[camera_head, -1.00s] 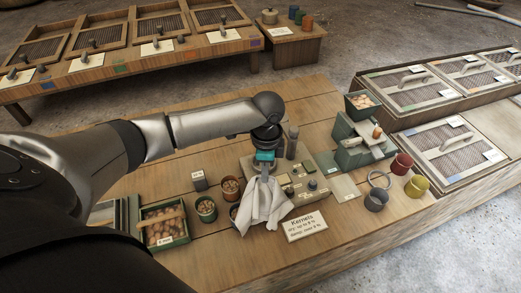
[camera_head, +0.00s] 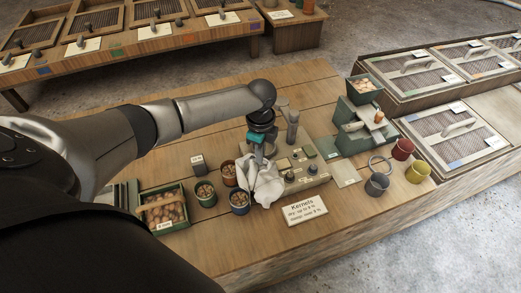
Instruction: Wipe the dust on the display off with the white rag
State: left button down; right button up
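My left gripper (camera_head: 260,140) comes down from the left arm and is shut on the top of the white rag (camera_head: 262,185). The rag hangs in loose folds over the left end of the grey-beige meter box (camera_head: 318,178) on the wooden table. It hides that end of the box. The box top has knobs, small dark green panels and an upright grey cylinder (camera_head: 292,128). I cannot tell which panel is the display, and no dust can be made out at this size. Whether the rag touches the box top is unclear. My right gripper is not in view.
Small cups with nuts, one of them blue (camera_head: 240,201), stand left of the rag. A green crate of nuts (camera_head: 163,208) is farther left. A "Kernels" sign (camera_head: 304,208) lies in front. A green cracker device (camera_head: 362,125) and coloured cups (camera_head: 417,171) are at right.

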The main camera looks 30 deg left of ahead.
aim_at(276, 166)
pick_arm(q)
jog(key=shift+f+b, duration=0.8)
jog(key=shift+f, duration=0.8)
grip_release()
